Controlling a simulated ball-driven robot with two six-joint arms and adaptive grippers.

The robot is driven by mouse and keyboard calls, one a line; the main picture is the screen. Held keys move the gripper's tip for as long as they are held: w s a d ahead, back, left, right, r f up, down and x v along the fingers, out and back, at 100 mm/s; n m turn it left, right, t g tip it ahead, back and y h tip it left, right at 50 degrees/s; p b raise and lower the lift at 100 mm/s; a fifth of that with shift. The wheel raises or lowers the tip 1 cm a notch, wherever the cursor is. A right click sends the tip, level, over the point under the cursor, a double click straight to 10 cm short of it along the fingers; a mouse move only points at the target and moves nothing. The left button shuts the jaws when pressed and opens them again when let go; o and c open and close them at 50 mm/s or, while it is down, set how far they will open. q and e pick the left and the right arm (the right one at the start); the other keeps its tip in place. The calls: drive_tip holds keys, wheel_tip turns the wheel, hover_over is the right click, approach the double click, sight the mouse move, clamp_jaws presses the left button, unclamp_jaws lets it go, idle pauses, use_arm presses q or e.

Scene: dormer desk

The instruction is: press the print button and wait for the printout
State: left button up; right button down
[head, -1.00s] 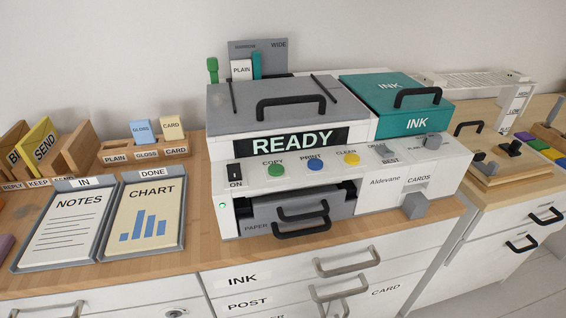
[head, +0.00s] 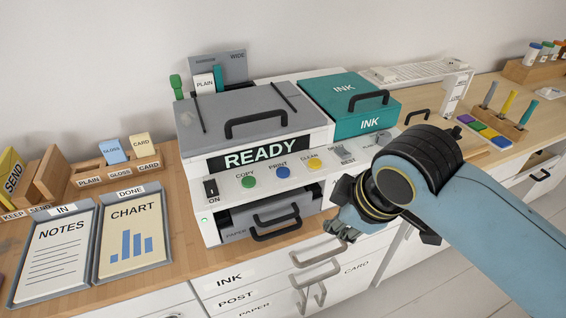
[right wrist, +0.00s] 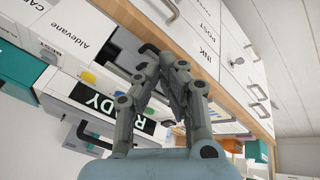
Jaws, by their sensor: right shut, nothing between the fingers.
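The white printer (head: 222,190) stands on the wooden desk, and its display (head: 260,153) reads READY. The blue print button (head: 283,172) is on the front panel between the green copy button (head: 249,182) and the yellow clear button (head: 313,164). My right gripper (head: 343,233) is shut and empty, in front of the printer's lower right front, below and right of the print button and apart from it. In the right wrist view the shut fingers (right wrist: 176,65) point toward the printer front and drawers. The left gripper is out of view.
Left of the printer lie the IN tray (head: 53,256) with NOTES and the DONE tray (head: 131,232) with CHART. Drawers with metal handles (head: 315,252) are below. My right arm hides the printer's right front.

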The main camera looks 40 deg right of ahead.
drive_tip(key=w+r+n+t, duration=0.2)
drive_tip(key=w+r+n, duration=0.3)
drive_tip(key=w+n, duration=0.35)
wheel_tip(320, 180, up, 4)
drive_tip(key=n+t, duration=0.3)
drive_tip(key=n, duration=0.8)
hover_over(286, 170)
drive_tip(key=shift+f, duration=0.1)
drive_tip(key=shift+f, duration=0.1)
wheel_tip(286, 170, down, 8)
drive_tip(key=b, duration=0.7)
drive_tip(key=shift+f+b, duration=0.3)
drive_tip(key=shift+f, duration=0.1)
